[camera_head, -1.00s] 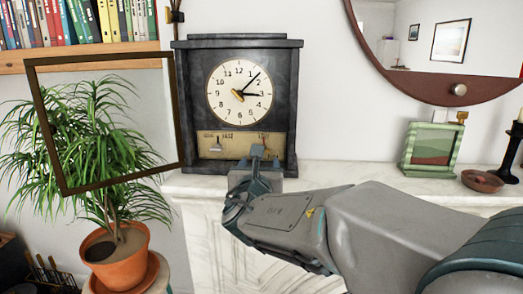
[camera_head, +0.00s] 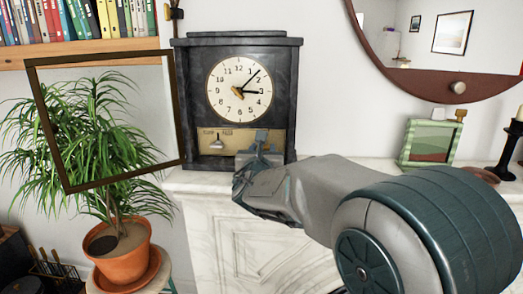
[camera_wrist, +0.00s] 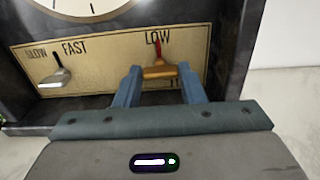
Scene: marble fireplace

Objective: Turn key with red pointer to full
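The black mantel clock (camera_head: 279,110) has a gold panel below its dial. In the wrist view, the brass key (camera_wrist: 160,71) with its red pointer (camera_wrist: 158,48) sits on the right part of that panel (camera_wrist: 105,65). The pointer points up at the word LOW. Lettering below the key is mostly hidden. My gripper (camera_wrist: 160,82) is open, with one blue finger on each side of the key. I cannot tell whether either finger touches it. In the head view, my gripper (camera_head: 262,142) is at the clock's lower right and hides the key.
A second, silver lever (camera_wrist: 55,72) stands left of the key under SLOW and FAST. The framed glass door (camera_head: 106,120) is swung open to the left, before a potted plant (camera_head: 122,250). A green picture frame (camera_head: 428,142) stands on the marble mantel to the right.

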